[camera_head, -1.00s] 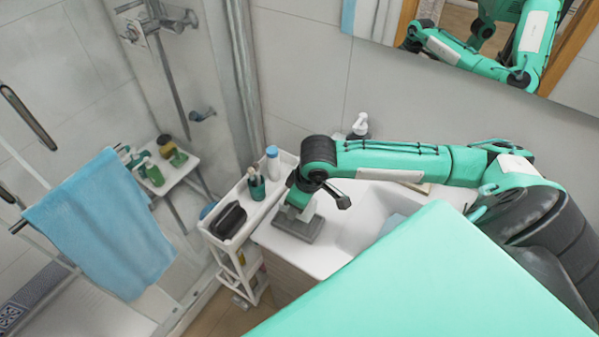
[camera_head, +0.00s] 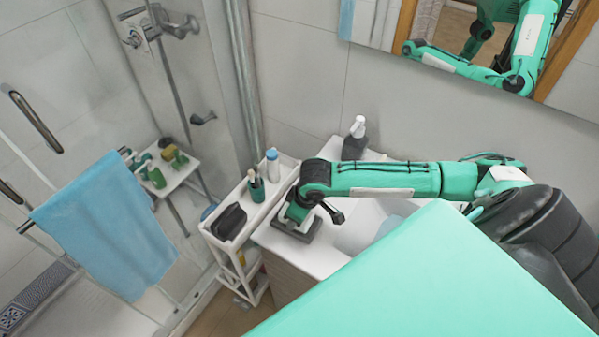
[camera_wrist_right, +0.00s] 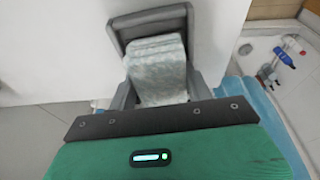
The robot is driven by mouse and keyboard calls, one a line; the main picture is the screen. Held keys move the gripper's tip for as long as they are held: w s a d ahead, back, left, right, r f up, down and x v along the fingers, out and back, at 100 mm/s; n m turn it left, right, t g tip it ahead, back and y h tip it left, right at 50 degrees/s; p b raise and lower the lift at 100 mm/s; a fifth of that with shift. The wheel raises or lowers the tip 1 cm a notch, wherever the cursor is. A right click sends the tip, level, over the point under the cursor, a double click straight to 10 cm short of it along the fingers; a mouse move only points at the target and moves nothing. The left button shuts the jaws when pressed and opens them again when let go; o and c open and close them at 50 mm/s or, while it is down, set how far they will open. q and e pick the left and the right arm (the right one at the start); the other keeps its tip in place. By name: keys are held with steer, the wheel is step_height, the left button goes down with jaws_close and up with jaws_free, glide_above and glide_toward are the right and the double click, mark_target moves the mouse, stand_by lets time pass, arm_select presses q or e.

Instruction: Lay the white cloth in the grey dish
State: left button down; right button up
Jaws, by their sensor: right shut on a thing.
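The grey dish (camera_head: 304,235) sits at the left end of the white sink counter. In the right wrist view, its far rim (camera_wrist_right: 150,20) shows beyond the cloth. The white cloth (camera_wrist_right: 158,70) is folded into a thick pad and held by my right gripper (camera_wrist_right: 160,92), one finger on each side. The cloth is over the dish, low down; whether it touches the dish floor I cannot tell. In the head view my right gripper (camera_head: 293,214) is over the dish and hides the cloth. My left gripper is not in view.
A narrow white cart (camera_head: 238,238) stands left of the counter, with a black case (camera_head: 229,221), a green cup (camera_head: 257,189) and a bottle (camera_head: 272,165). A soap dispenser (camera_head: 357,139) stands behind my arm. The basin (camera_head: 365,235) lies right of the dish.

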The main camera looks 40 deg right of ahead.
mark_target(307, 218)
steer(key=shift+s+f, duration=0.4)
steer(key=shift+f, duration=0.25)
steer(key=shift+s+f, duration=0.4)
steer(key=shift+f, duration=0.2)
steer(key=o, duration=0.9)
steer(key=shift+w+a+r+g, duration=0.1)
steer(key=shift+w+r+g, duration=0.2)
steer(key=shift+r, duration=0.15)
steer(key=shift+o, duration=0.2)
steer(key=v, duration=0.2)
steer(key=w+b+v, duration=0.1)
steer(key=v, duration=0.4)
steer(key=shift+w+r, duration=0.1)
steer(key=shift+w, duration=0.05)
steer(key=v, duration=0.5)
steer(key=shift+s+b, duration=0.25)
steer(key=shift+b, duration=0.15)
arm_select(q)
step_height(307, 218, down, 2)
arm_select(e)
steer(key=shift+r, duration=0.2)
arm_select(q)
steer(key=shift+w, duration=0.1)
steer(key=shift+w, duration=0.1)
